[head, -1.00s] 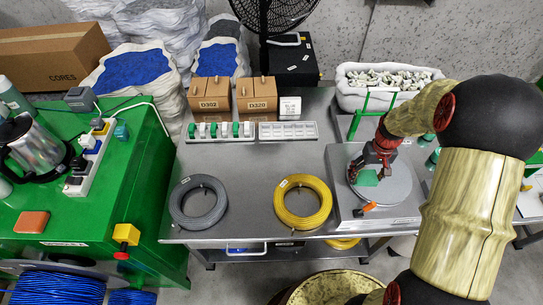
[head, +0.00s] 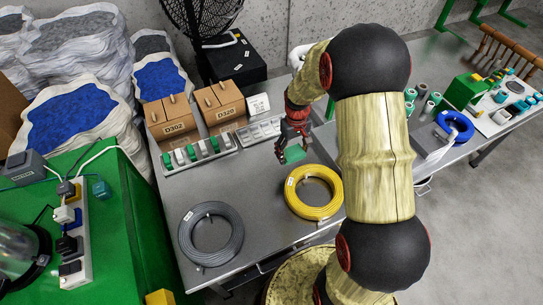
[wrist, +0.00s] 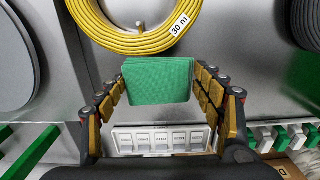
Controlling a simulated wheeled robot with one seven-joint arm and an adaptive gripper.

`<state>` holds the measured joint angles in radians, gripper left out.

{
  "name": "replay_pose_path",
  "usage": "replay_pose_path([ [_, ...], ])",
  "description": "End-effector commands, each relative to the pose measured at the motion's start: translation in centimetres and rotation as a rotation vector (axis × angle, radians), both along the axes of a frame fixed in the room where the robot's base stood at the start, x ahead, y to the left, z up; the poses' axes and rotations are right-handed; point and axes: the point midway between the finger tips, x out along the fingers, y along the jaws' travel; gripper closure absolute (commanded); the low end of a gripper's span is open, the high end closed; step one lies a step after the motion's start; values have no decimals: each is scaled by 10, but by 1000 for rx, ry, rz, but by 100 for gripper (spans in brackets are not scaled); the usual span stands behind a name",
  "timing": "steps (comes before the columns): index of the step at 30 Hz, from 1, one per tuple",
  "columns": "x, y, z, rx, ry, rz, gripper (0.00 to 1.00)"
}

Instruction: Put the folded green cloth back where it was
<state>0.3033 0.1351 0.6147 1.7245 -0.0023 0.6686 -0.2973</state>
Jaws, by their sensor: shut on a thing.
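The folded green cloth (head: 295,154) is a small flat square hanging from my gripper (head: 293,133). My gripper holds it above the grey metal table (head: 240,170), between the yellow cable coil and the pale slotted tray. In the wrist view the cloth (wrist: 158,80) sits between the fingers of my gripper (wrist: 160,92), which are wide apart along its sides. In that view the cloth is just below the yellow coil and above the tray.
The yellow coil (head: 313,191) and grey coil (head: 211,233) lie on the table. The slotted tray (head: 262,131), a strip of green and white switches (head: 198,151) and brown boxes (head: 171,119) stand behind. The scale's round plate (wrist: 22,50) shows left in the wrist view; my arm hides it in the head view.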

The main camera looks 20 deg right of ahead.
Motion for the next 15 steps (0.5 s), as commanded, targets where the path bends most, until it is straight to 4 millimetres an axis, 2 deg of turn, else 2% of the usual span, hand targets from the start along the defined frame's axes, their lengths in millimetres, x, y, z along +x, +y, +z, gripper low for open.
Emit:
replay_pose_path([
  [1,12,4,-9,0,0,4,60],
  [6,48,15,-27,0,1,3,60],
  [10,66,20,-51,1,2,2,60],
  [15,82,24,-68,0,0,0,60],
])
